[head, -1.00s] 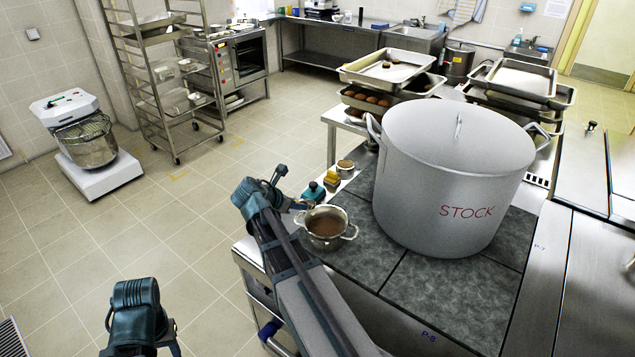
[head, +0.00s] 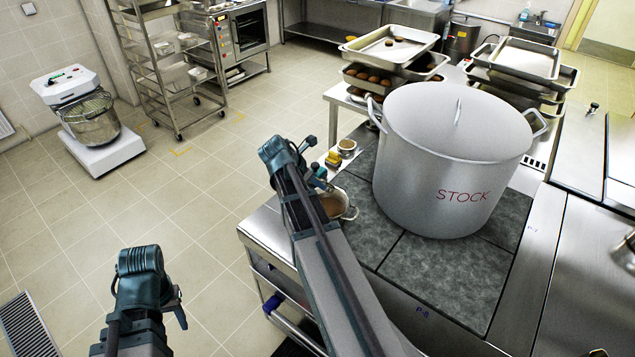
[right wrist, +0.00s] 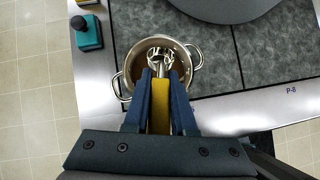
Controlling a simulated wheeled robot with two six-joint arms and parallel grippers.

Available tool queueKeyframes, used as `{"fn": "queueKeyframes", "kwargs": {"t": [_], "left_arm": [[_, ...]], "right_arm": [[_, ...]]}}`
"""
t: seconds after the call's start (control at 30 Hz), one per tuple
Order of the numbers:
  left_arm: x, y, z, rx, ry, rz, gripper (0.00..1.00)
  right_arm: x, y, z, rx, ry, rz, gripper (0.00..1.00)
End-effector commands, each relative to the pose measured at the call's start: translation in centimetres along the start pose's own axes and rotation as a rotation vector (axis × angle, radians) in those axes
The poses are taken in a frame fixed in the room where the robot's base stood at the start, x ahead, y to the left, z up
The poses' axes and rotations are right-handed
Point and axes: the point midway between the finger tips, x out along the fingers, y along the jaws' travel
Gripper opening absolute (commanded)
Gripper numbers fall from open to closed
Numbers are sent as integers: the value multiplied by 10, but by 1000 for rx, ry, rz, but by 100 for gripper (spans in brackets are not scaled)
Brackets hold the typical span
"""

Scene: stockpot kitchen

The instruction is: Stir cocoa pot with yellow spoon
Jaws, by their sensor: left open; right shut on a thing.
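The small steel cocoa pot (head: 345,205) holds brown liquid and stands on the stove's near left corner, partly hidden by my right arm. In the right wrist view the pot (right wrist: 196,56) is below my right gripper (right wrist: 161,78), which is shut on the yellow handle of the spoon (right wrist: 160,108). The spoon's metal head is over or in the pot's opening; I cannot tell how deep it sits. My left gripper (head: 178,308) is open and empty over the floor.
The big STOCK pot (head: 450,165) stands close to the right of the cocoa pot. A teal object (right wrist: 88,36) sits beyond its left handle. A yellow block (head: 333,160) and a small cup (head: 347,147) are behind it.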

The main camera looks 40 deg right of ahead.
Motion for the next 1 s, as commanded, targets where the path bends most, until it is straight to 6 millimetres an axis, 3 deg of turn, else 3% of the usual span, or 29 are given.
{"fn": "queueKeyframes", "kwargs": {"t": [0.37,1.0], "left_arm": [[15,2,-1,0,0,0,47],[75,7,-4,-2,0,0,47]], "right_arm": [[12,0,-9,0,0,0,0],[61,0,-44,0,-1,0,0]]}}
